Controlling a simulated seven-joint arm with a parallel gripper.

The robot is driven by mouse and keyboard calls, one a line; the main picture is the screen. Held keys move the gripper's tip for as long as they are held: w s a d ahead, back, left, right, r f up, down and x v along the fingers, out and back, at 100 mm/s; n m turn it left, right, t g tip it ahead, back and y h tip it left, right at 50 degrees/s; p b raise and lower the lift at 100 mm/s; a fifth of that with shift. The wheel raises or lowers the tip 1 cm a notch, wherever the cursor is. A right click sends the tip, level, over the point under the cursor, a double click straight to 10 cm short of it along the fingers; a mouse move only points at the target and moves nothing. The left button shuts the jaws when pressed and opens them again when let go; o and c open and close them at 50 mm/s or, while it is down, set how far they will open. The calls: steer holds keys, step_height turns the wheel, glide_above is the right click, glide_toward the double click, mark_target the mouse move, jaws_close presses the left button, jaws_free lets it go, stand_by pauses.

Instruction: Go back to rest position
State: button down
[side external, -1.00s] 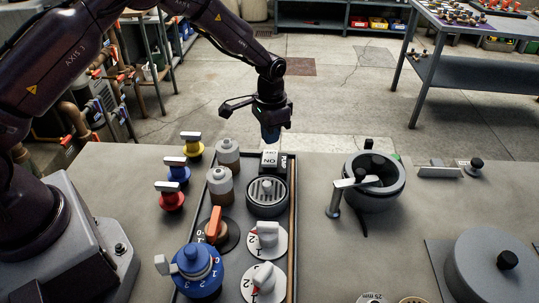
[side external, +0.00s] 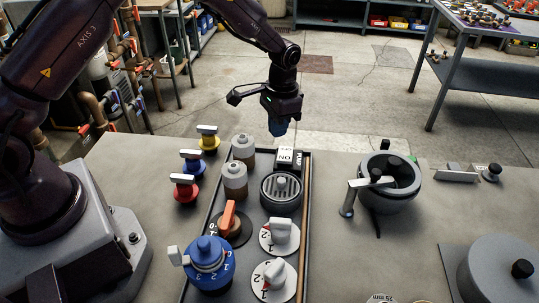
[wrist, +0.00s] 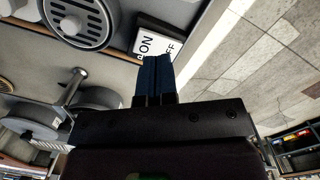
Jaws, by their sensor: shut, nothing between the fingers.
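My gripper (side external: 278,127) hangs in the air above the far edge of the workbench, pointing down. Its blue fingers are together and empty, and they also show side by side in the wrist view (wrist: 154,78). Below and just in front of it in the side view is a black-and-white ON/OFF switch (side external: 286,157) at the far end of the tray. The switch shows in the wrist view (wrist: 150,42) just beyond the fingertips, which appear apart from it in the side view.
A tray (side external: 304,200) holds a round grille (side external: 281,192), grey capped knobs and dials, with a blue valve (side external: 208,262) at the near end. Yellow, blue and red valves (side external: 185,188) stand left. A grey pot (side external: 400,182) stands right. Open floor lies beyond the bench.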

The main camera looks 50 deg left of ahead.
steer(key=s+r+n+t, duration=0.2)
steer(key=s+r+t, duration=0.4)
steer(key=s+r, duration=1.9)
steer(key=shift+s+a, duration=0.15)
steer(key=shift+s, duration=0.6)
steer(key=shift+r, duration=0.1)
